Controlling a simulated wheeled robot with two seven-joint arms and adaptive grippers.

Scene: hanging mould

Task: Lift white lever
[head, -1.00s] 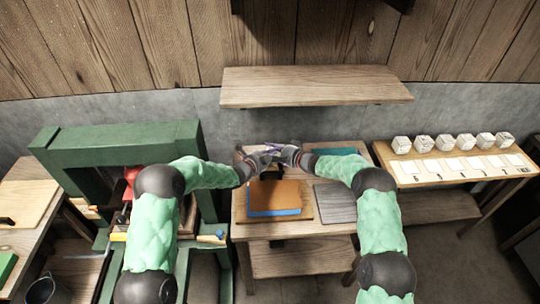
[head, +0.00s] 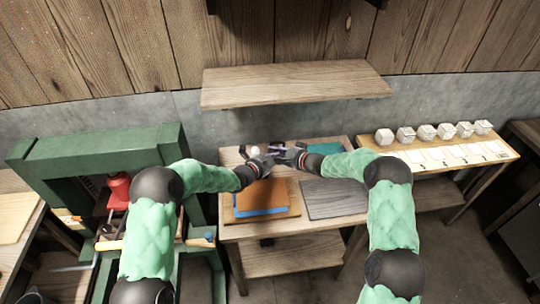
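I cannot make out a white lever for certain. A small pale, rounded thing (head: 255,150) shows at the back of the middle table, close beside my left gripper; it is too small to identify. My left gripper (head: 268,159) and my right gripper (head: 287,155) are close together over the back of this table. A small purple thing (head: 277,148) shows between them; I cannot tell whether either gripper holds it. The fingers are too small and overlapped to show whether they are open or shut.
The middle table (head: 235,232) carries orange and blue sheets (head: 262,198) and a grey board (head: 335,198). A wooden shelf (head: 295,84) hangs above. A green press frame (head: 95,155) with a red part (head: 118,190) stands left. Several white dice-like blocks (head: 425,132) sit on the right table.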

